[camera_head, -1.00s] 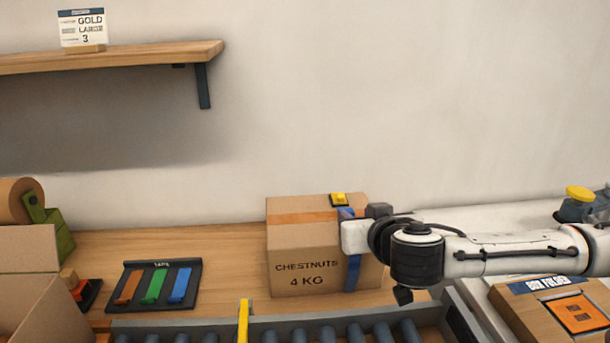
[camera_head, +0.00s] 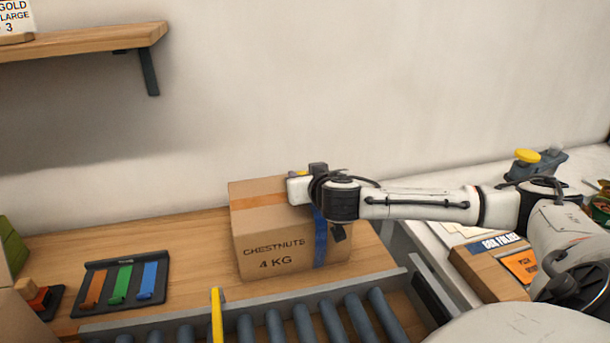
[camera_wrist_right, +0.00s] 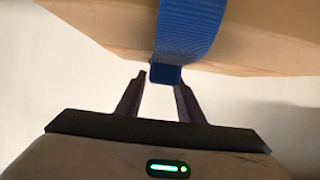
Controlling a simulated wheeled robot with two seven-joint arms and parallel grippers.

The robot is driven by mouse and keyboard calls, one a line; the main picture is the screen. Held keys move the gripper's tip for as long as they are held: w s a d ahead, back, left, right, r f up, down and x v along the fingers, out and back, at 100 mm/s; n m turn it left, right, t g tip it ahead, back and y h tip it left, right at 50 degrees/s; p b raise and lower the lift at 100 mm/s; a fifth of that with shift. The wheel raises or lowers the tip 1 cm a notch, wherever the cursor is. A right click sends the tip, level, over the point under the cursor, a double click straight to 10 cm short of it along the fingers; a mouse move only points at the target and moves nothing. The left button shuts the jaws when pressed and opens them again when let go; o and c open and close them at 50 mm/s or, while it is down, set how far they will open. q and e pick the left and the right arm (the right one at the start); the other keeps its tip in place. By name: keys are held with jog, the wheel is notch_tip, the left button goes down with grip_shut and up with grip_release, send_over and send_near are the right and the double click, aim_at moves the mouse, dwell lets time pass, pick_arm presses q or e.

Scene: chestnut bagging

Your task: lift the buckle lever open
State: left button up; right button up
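The cardboard box (camera_head: 272,235), marked CHESTNUTS 4 KG, stands on the wooden bench with a blue strap (camera_head: 320,240) down its front right side. The yellow buckle (camera_head: 297,173) on the box top is almost wholly hidden behind my right gripper (camera_head: 300,189), which is at the box's top right. In the right wrist view my right gripper (camera_wrist_right: 160,80) is open, its two dark fingers on either side of the blue strap's dark end (camera_wrist_right: 165,73). I cannot tell whether they touch it. The buckle lever is not visible there. My left gripper is out of view.
A roller conveyor (camera_head: 275,325) with a yellow post (camera_head: 217,315) runs in front of the box. A tape rack (camera_head: 125,285) lies to the left. A shelf (camera_head: 80,42) hangs above left.

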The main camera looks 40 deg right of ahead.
jog(key=c, duration=0.6)
grip_shut()
